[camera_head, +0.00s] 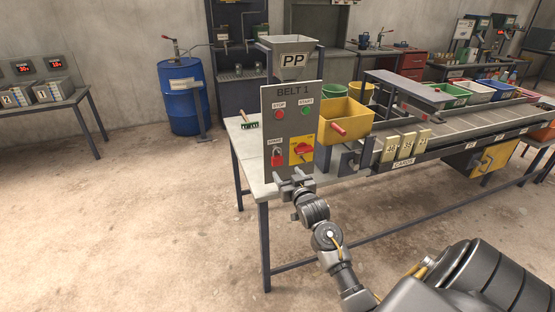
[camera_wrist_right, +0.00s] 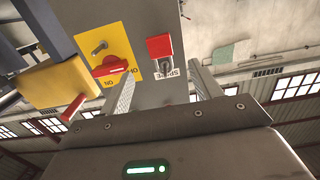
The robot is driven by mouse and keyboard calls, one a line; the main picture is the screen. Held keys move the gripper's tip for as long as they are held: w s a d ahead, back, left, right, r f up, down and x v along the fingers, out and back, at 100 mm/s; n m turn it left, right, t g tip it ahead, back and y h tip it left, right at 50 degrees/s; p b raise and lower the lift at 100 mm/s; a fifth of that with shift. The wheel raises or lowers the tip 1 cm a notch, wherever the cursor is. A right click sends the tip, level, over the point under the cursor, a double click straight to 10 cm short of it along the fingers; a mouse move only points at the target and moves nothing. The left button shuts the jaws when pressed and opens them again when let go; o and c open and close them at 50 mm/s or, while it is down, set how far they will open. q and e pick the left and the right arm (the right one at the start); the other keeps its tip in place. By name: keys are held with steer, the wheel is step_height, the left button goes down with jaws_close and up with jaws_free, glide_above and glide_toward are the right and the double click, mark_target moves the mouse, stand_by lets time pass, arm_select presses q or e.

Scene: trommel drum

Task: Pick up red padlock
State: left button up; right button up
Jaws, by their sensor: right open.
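The red padlock (camera_head: 277,158) hangs on the front of the grey BELT 1 panel (camera_head: 292,98), at its lower left under a small white label. In the right wrist view, which looks turned over, the padlock (camera_wrist_right: 160,46) shows ahead between the fingers, beside the yellow plate. My right gripper (camera_head: 294,181) is open in front of the panel's lower edge, below the padlock. In the wrist view, the open fingers (camera_wrist_right: 163,72) hold nothing, and I see no clear contact with the padlock. My left gripper is not in view.
A red rotary switch (camera_head: 303,149) on a yellow plate sits right of the padlock. STOP and START buttons are above. A yellow bin (camera_head: 346,121) with a red handle stands behind the panel's right side. The conveyor (camera_head: 450,121) runs right. Floor at left is clear.

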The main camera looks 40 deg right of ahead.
mark_target(278, 159)
steer(key=x, duration=0.4)
steer(key=shift+w+r+p, duration=0.1)
steer(key=shift+w+p, duration=0.05)
steer(key=shift+p, duration=0.3)
steer(key=x, duration=0.1)
steer(key=p+x, duration=0.1)
steer(key=x, duration=0.1)
steer(key=shift+w+d+r, duration=0.1)
steer(key=shift+w+r, duration=0.2)
steer(key=shift+r, duration=0.05)
steer(key=shift+w+d+f+p, duration=0.15)
steer(key=shift+w+d+p, duration=0.15)
steer(key=shift+w, duration=0.3)
steer(key=shift+a, duration=0.1)
steer(key=c, duration=1.1)
steer(key=shift+c, duration=0.2)
